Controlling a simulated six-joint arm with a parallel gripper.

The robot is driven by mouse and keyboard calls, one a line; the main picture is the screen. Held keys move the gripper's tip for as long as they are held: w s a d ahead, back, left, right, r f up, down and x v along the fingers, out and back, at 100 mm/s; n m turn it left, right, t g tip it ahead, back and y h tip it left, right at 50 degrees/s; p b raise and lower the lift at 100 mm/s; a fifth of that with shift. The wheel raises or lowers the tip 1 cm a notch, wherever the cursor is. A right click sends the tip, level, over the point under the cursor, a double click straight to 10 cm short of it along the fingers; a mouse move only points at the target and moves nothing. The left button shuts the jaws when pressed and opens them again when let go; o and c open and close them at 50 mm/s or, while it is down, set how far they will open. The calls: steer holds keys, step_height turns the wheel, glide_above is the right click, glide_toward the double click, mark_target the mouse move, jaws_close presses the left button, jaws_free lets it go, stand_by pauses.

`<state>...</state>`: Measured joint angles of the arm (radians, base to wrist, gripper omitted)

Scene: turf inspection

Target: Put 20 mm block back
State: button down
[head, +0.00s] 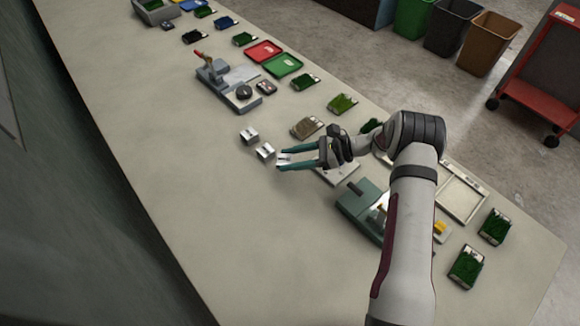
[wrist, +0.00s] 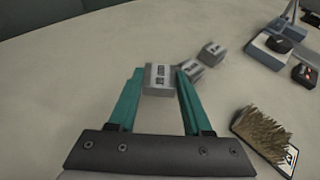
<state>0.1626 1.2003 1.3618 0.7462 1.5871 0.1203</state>
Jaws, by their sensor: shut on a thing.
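My gripper (head: 280,158) has its teal fingers on either side of a small grey block (head: 284,157), near the middle of the bench.
A grey device with a red-tipped lever (head: 215,75) and a green-grey device (head: 352,200) stand on the bench (head: 190,165). A brown turf sample (head: 307,127) lies close to my gripper. Several green samples line the right edge. The bench's left side is clear.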

mark_target(290, 173)
step_height(290, 173, down, 4)
steer(key=shift+a+f, duration=0.1)
steer(key=shift+c, duration=1.7)
jaws_free()
